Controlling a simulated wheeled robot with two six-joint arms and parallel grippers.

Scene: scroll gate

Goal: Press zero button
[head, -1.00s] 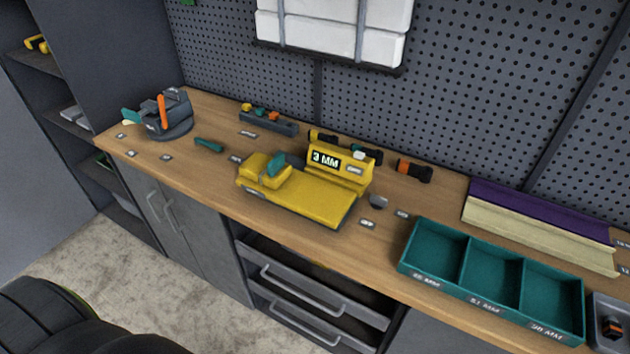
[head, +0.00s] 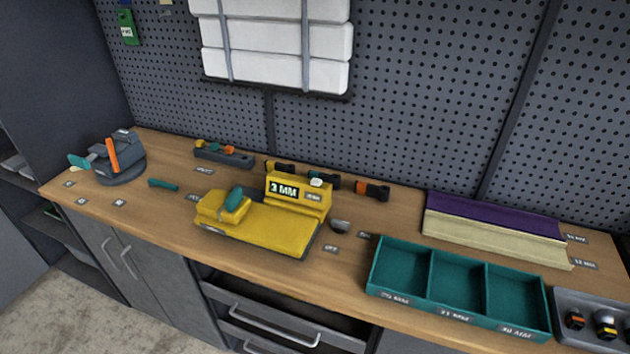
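A yellow measuring device (head: 262,225) stands on the wooden workbench in the middle of the head view. Its dark display (head: 284,189) reads "3 MM". A small pale label or button (head: 313,197) sits right of the display; its lettering is too small to read surely, so I cannot tell whether it is the zero button. A teal part (head: 234,199) sits on the raised yellow block at the device's left end. Neither of my grippers shows in the head view.
A grey vise (head: 119,166) stands at the bench's left end. A teal three-compartment tray (head: 457,290) and a grey tray (head: 596,322) are at the right. Purple and cream strips (head: 490,230) lie behind. An open drawer (head: 270,325) juts out below the bench.

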